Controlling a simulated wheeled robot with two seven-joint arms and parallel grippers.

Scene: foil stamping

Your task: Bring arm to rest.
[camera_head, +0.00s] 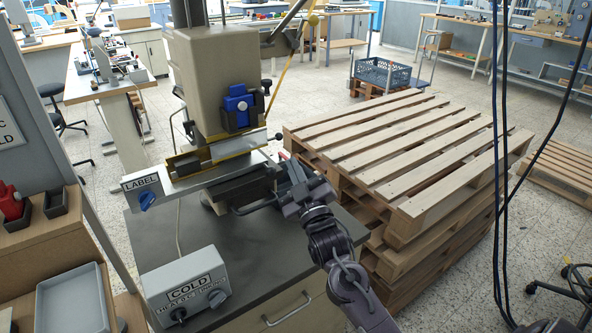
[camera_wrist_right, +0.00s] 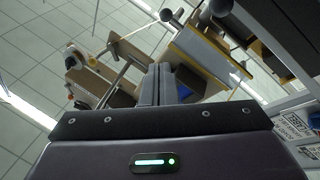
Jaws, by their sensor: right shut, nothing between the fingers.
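My right arm comes in from the lower right in the head view. Its right gripper (camera_head: 292,174) is beside the front right of the foil stamping press (camera_head: 205,85). The fingers also show in the wrist view (camera_wrist_right: 157,84), where they are together with nothing between them. In the head view I cannot tell whether the gripper touches the press. The press carries a blue knob (camera_head: 237,104) and a LABEL plate (camera_head: 141,182) with a blue switch. My left gripper is not in view.
A control box (camera_head: 190,287) marked COLD stands on the dark cabinet top (camera_head: 255,262). Stacked wooden pallets (camera_head: 415,150) stand close on the right of my arm. A grey tray (camera_head: 72,303) lies at the lower left. Dark cables (camera_head: 497,150) hang at the right.

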